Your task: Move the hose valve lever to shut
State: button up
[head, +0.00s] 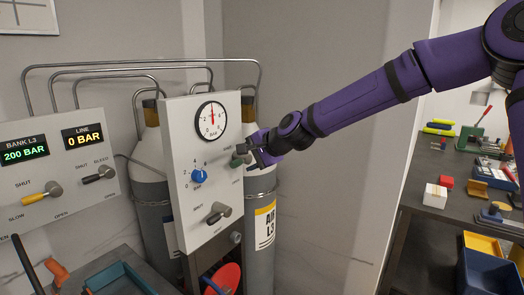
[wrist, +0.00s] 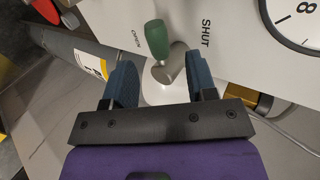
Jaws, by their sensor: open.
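The lever with a green handle (wrist: 158,40) and a round grey hub (wrist: 174,68) is on the gauge panel. In the wrist view its handle lies between the SHUT and OPEN labels, nearer OPEN. In the head view the green handle (head: 238,161) points left, partly hidden by my gripper (head: 257,150). I cannot read a hose label beside it. In the wrist view my gripper (wrist: 161,76) is open, its blue fingers on either side of the hub with gaps showing. No contact is visible.
A pressure gauge (head: 211,120) is above, a blue knob (head: 199,176) to the left and a black-handled lever (head: 218,212) below. Gas cylinders (head: 264,225) stand behind the panel. A left panel (head: 62,170) has two more levers. A cluttered bench (head: 455,165) is at right.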

jog(key=v, duration=0.6)
jog(key=shift+s, duration=0.15)
dwell(0.3)
jog(key=s+d+r+n+h, duration=0.1)
jog(key=s+d+n+h, duration=0.1)
jog(key=s+d, duration=0.7)
jog(key=s+d+r+n+g+h, duration=0.1)
jog(key=s+d+n+h, duration=0.2)
jog(key=s+d, duration=0.6)
jog(key=s+d+r+n+h, duration=0.1)
jog(key=s+d+h, duration=0.3)
jog(key=s+d, duration=0.5)
jog(key=s+n, duration=0.1)
jog(key=s, duration=0.8)
jog(key=shift+s+d+r+n+g, duration=0.15)
jog(key=shift+s+r+n+g, duration=0.1)
jog(key=shift+r+n+g, duration=0.05)
